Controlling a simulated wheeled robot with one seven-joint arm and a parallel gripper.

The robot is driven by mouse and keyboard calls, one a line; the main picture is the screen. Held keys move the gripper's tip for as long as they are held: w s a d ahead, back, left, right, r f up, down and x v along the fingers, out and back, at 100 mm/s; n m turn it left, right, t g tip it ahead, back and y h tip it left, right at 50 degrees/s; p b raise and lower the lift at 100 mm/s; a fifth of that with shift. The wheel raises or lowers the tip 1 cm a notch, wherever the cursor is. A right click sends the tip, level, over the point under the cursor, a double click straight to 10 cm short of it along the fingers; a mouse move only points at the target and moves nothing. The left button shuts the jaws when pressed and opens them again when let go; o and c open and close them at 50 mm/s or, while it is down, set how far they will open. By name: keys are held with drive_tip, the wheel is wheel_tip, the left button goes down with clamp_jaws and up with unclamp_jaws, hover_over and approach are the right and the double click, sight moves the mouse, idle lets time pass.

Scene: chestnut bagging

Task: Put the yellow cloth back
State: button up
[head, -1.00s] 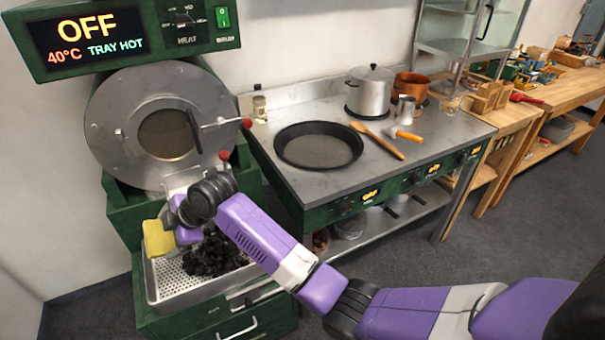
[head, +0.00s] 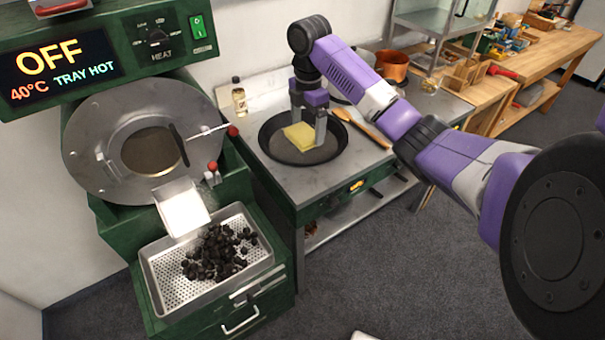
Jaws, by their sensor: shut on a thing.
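The yellow cloth (head: 300,136) is a folded pad over the black pan (head: 277,152) on the steel worktop. My gripper (head: 308,132) points down over the pan and is shut on the cloth's right part. The cloth looks to be in or just above the pan; I cannot tell whether it touches the pan floor.
The green roaster (head: 150,150) stands at left, its display reading OFF, 40°C, TRAY HOT. Its perforated tray (head: 165,292) holds dark chestnuts (head: 218,252). A bottle (head: 239,98) stands behind the pan, a wooden spoon (head: 365,125) to its right. A copper pot (head: 393,66) is farther back.

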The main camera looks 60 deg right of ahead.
drive_tip(key=shift+s+d+r, duration=0.2)
drive_tip(key=shift+s+d, duration=0.15)
drive_tip(key=shift+s, duration=0.05)
drive_tip(key=shift+f, duration=0.3)
drive_tip(key=b, duration=0.6)
hover_over(311, 182)
wheel_tip(311, 182, down, 14)
drive_tip(key=shift+w, duration=0.1)
drive_tip(key=shift+f+p, duration=0.7)
drive_tip(key=shift+f, duration=1.9)
drive_tip(key=o, duration=1)
